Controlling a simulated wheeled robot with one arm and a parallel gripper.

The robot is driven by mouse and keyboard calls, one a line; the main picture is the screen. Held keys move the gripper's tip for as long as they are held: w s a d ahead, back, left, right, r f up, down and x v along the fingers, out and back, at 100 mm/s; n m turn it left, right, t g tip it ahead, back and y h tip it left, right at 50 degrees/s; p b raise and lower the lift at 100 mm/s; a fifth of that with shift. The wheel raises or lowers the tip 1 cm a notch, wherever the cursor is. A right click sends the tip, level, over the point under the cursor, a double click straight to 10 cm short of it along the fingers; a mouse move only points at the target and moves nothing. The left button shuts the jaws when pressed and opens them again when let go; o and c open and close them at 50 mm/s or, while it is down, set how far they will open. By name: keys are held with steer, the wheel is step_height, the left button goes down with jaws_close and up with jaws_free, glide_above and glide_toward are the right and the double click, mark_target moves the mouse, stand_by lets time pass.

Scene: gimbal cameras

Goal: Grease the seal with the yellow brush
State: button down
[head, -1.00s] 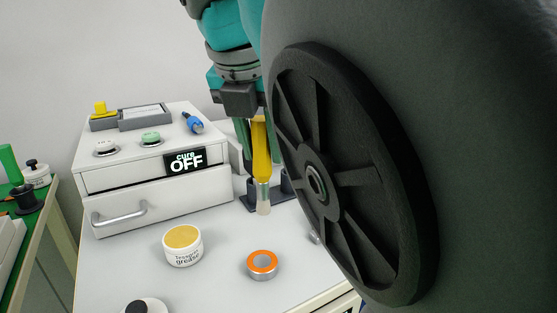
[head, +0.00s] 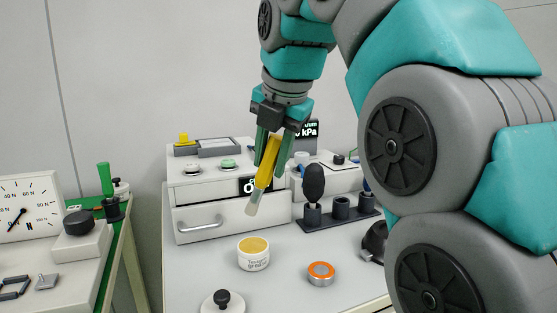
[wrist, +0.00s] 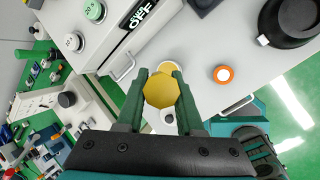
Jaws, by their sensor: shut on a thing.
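My gripper (head: 268,152) is shut on the yellow brush (head: 269,160) and holds it tilted, its pale bristle tip (head: 253,207) pointing down and to the left. The tip is in the air, above and behind the open grease jar (head: 254,259) in the head view. The jar is white with a yellow-tan top and the word grease on it. The seal appears as an orange ring on a short metal cylinder (head: 321,274), right of the jar. In the wrist view the brush's yellow end (wrist: 160,90) sits between the fingers and largely hides the jar; the orange ring (wrist: 223,74) shows to the right.
A white cabinet with a drawer (head: 205,219) stands behind the jar. A dark rack (head: 341,211) with a black-headed tool stands at the right. A lid with a black knob (head: 222,302) lies in front. Bare tabletop surrounds the jar and ring.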

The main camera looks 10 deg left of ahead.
mark_target(273, 165)
steer(key=shift+d+f, duration=0.15)
steer(key=shift+f, duration=1.45)
steer(key=shift+f+b, duration=0.7)
steer(key=shift+f, duration=0.35)
steer(key=shift+f+b, duration=0.5)
steer(key=shift+f, duration=0.15)
steer(key=shift+r, duration=0.1)
steer(key=shift+r+p, duration=1.15)
steer(key=shift+r, duration=1)
steer(key=shift+w+r, duration=0.1)
steer(key=shift+r, duration=1.15)
